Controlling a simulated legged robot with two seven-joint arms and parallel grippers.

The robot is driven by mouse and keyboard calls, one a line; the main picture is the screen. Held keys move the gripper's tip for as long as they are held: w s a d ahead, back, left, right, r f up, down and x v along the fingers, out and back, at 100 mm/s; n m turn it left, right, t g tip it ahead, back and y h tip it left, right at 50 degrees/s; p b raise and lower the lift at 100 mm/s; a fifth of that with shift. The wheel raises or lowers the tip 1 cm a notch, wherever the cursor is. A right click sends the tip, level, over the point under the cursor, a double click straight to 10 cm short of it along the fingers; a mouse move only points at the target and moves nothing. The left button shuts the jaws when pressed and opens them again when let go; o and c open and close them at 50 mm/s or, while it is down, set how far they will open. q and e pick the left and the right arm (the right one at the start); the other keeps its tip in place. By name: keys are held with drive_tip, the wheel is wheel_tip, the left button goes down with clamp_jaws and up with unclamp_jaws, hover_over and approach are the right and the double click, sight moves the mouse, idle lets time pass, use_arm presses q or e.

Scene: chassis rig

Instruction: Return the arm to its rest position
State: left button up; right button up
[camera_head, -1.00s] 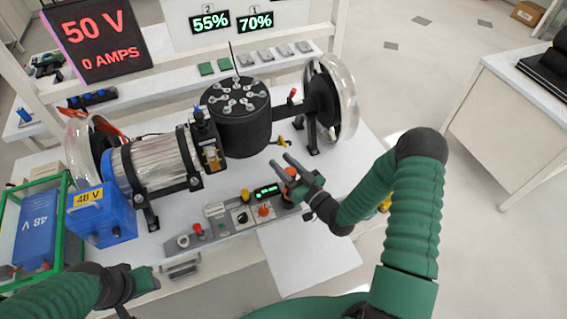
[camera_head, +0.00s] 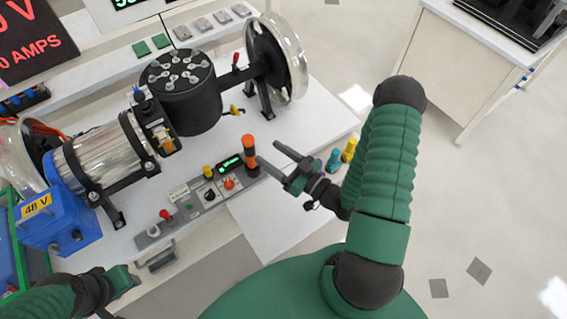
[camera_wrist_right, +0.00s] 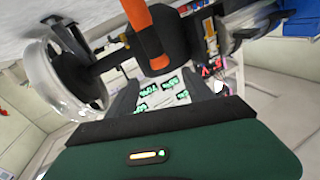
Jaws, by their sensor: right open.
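My right gripper (camera_head: 268,153) is open and empty, just right of the orange-topped post at the right end of the control panel (camera_head: 190,208). The post (camera_head: 249,143) stands close to its fingertips; I cannot tell the exact gap. In the right wrist view the two dark fingers (camera_wrist_right: 160,84) are spread, with nothing held between them. My green right arm (camera_head: 385,165) is bent, with its elbow high at the right. My left gripper (camera_head: 125,281) is at the lower left, near the panel's front edge; its fingers are too unclear to read.
The white table (camera_head: 310,115) carries a black cylinder (camera_head: 184,95), a clear-rimmed wheel (camera_head: 290,60), a silver motor (camera_head: 105,155) and a blue 48 V box (camera_head: 58,222). Small teal and yellow items (camera_head: 334,160) stand by my right wrist. Open floor (camera_head: 470,210) lies right.

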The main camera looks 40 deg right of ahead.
drive_tip(key=v, duration=0.4)
drive_tip(key=w+f+n+g+h, duration=0.35)
drive_tip(key=w+f+g, duration=0.2)
drive_tip(key=g, duration=0.45)
drive_tip(key=s+a+r+m+g, duration=0.4)
drive_tip(key=s+a+r+g, duration=0.1)
drive_tip(key=s+a, duration=0.3)
drive_tip(key=shift+s+a+r+h, duration=0.35)
drive_tip(key=shift+s+r+h, duration=0.1)
drive_tip(key=shift+s+r, duration=0.4)
drive_tip(key=shift+a, duration=0.25)
drive_tip(key=shift+d, duration=0.1)
